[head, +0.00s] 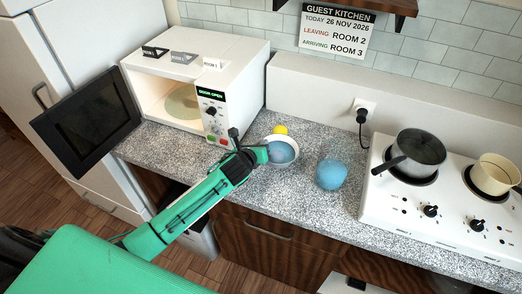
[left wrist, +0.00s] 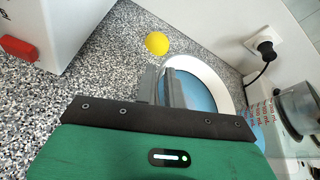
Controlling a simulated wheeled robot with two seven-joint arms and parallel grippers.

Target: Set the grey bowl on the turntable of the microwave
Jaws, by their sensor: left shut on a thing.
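The bowl (head: 296,158) has a pale grey-white rim and a blue inside, and stands on or just above the counter right of the microwave. My left gripper (head: 264,152) is shut on its near left rim. In the left wrist view the fingers (left wrist: 163,86) close on the rim of the bowl (left wrist: 222,76); part of the bowl is hidden behind the gripper. The white microwave (head: 222,75) has its door (head: 88,122) swung open to the left. Its round turntable (head: 183,103) shows inside and looks bare. My right gripper is not in view.
A yellow ball (head: 280,130) lies just behind the bowl. A blue rounded thing (head: 332,175) stands to its right. A hob (head: 440,215) with a dark pan (head: 420,148) and a cream pot (head: 494,175) is at the right. Small labelled signs stand on the microwave.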

